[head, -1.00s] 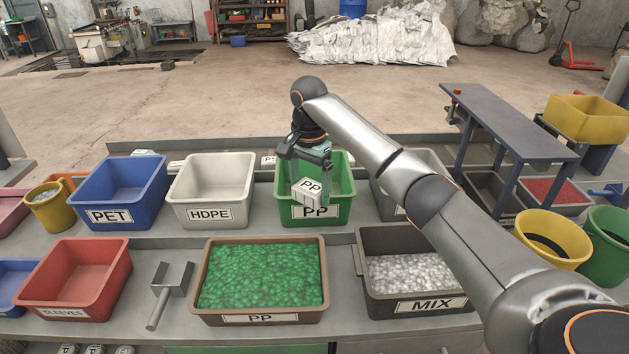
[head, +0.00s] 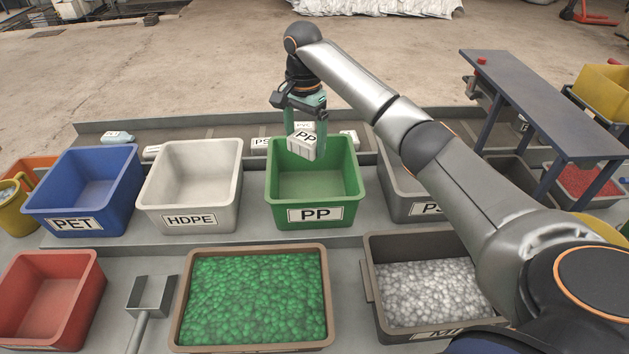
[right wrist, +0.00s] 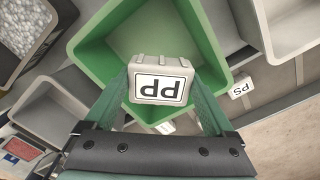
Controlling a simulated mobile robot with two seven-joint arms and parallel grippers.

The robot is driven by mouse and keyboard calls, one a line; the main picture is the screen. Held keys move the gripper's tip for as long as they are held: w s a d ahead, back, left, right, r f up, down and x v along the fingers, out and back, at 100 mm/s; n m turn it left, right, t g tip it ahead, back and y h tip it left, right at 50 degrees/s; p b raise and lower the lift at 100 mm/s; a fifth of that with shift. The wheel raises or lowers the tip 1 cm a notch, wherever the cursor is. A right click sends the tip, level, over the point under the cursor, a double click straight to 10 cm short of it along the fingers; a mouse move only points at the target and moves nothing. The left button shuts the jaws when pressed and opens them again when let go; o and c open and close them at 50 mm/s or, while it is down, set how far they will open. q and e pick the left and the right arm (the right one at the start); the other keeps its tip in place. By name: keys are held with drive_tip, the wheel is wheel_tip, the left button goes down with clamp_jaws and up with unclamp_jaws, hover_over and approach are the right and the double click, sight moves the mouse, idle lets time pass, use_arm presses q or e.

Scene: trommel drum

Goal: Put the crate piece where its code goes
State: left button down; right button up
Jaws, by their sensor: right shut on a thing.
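The crate piece (head: 303,143) is a small white block with a black-on-white PP label. My right gripper (head: 306,136) is shut on it and holds it above the back part of the green bin marked PP (head: 337,213). In the right wrist view the piece (right wrist: 161,82) sits between the green fingertips (right wrist: 161,88), its label upside down, with the green bin (right wrist: 90,50) beneath it. The inside of the green bin that shows is empty. My left gripper is not in view.
A blue PET bin (head: 132,190), a white HDPE bin (head: 226,212) and a grey PS bin (head: 385,187) stand in the same row. In front are a red bin (head: 85,300), a tub of green flakes (head: 322,290) and a MIX tub (head: 372,310). More labelled pieces lie behind.

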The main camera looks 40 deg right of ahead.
drive_tip(key=shift+f, duration=2.8)
drive_tip(key=o, duration=1.1)
drive_tip(key=shift+c, duration=0.2)
drive_tip(key=shift+r, duration=0.1)
wheel_tip(320, 180, up, 12)
drive_tip(key=shift+s+r, duration=0.1)
drive_tip(key=shift+r, duration=0.1)
drive_tip(key=shift+f, duration=0.1)
